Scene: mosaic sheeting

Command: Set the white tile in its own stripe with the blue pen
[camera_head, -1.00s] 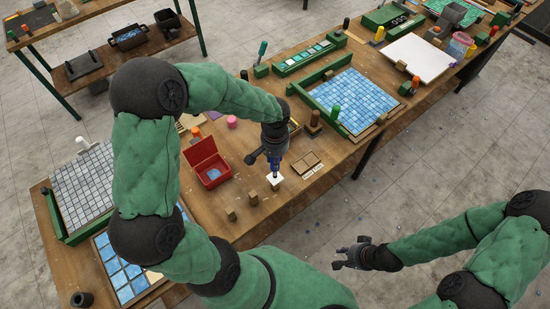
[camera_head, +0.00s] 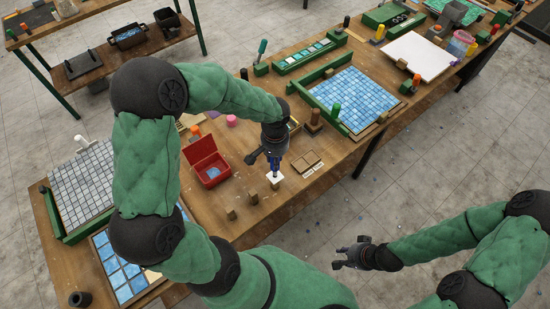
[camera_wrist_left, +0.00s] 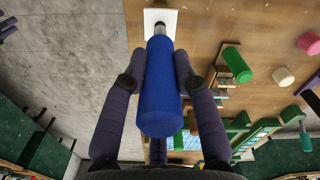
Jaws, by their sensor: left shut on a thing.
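My left gripper (camera_head: 273,161) is shut on the blue pen (camera_wrist_left: 160,95), which points down with its pale tip at the white tile (camera_head: 274,176). The tile also shows beyond the pen in the left wrist view (camera_wrist_left: 160,20). It is at the pen's tip, just over a small wooden block (camera_head: 275,186) near the table's front edge. I cannot tell whether tile and block touch. A green rack (camera_head: 309,58) holding a row of pale and teal tiles lies at the back. My right gripper (camera_head: 346,258) is open and empty, away from the table over the floor.
An open red box (camera_head: 207,162) stands left of the pen. Two wooden blocks (camera_head: 231,214) are in front, and flat brown pieces (camera_head: 306,163) lie at right. A blue mosaic sheet (camera_head: 360,97) and a grey one (camera_head: 78,188) have green rails beside them.

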